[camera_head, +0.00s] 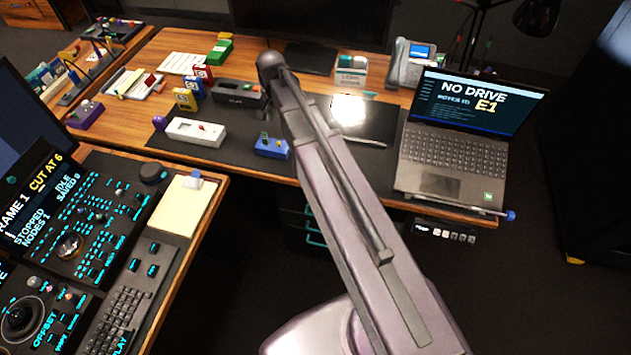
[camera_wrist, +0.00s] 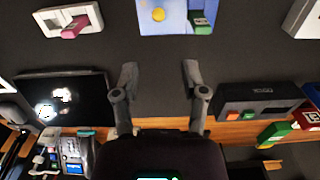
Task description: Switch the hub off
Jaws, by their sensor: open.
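I cannot read a hub label on any device. A blue box (camera_head: 271,148) with a green lever and a yellow knob sits near the desk's front edge; it also shows at the top of the wrist view (camera_wrist: 170,22). A white switch box (camera_head: 208,135) lies left of it. Another white box (camera_wrist: 88,14) with a pink lever shows only in the wrist view. A dark box (camera_head: 228,90) with orange and green buttons stands farther back. My gripper (camera_wrist: 160,72) is open and empty above the dark mat, apart from these boxes. My arm hides it in the head view.
A laptop (camera_head: 450,165) showing "NO DRIVE" stands at the right, with a dark strip of buttons (camera_head: 445,232) below the desk edge. A dark pad (camera_head: 375,125) and phone (camera_head: 408,65) are nearby. A control console (camera_head: 100,225) stands left. Bare mat surrounds the blue box.

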